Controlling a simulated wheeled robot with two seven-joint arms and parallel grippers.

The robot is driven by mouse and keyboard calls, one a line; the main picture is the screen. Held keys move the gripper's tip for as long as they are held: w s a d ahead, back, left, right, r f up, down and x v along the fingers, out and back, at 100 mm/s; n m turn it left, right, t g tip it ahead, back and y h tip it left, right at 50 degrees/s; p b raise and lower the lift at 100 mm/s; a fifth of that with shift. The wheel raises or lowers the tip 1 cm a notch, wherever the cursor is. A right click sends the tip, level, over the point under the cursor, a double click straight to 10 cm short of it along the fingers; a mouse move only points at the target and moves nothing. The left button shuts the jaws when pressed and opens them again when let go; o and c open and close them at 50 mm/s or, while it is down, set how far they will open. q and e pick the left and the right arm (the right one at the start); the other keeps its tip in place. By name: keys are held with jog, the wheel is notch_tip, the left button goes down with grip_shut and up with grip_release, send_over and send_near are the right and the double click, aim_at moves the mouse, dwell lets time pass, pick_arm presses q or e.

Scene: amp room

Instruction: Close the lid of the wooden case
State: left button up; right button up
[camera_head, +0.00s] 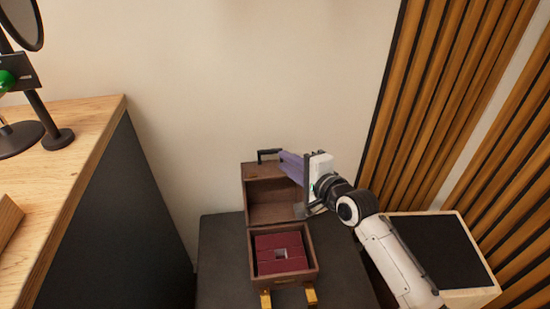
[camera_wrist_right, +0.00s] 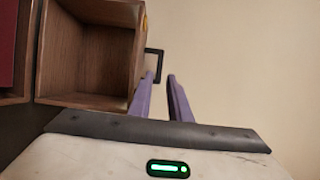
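The wooden case (camera_head: 313,262) stands on a dark surface with its lid (camera_head: 267,214) raised upright at the back. Its inside holds a dark red insert (camera_head: 282,263) with a small square opening. In the right wrist view, the lid's hollow inner side (camera_wrist_right: 90,55) shows at the left. A dark handle (camera_head: 268,153) sticks out behind the lid; it also shows in the right wrist view (camera_wrist_right: 151,50). My right gripper (camera_head: 284,156) is at the lid's upper right corner. My left gripper is out of view.
A wooden-topped desk (camera_head: 85,135) with a dark side stands at the left, carrying a round-based stand (camera_head: 18,138). A black-topped box (camera_head: 445,250) is behind my right arm. A plain wall rises behind the case, with wooden slats (camera_head: 430,100) at the right.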

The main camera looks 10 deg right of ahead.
aim_at(271, 153)
jog(key=b+x, duration=0.2)
jog(key=x, duration=0.4)
jog(key=shift+w+a+f, duration=0.1)
jog(key=shift+w+f, duration=0.05)
jog(key=shift+w, duration=0.2)
grip_shut()
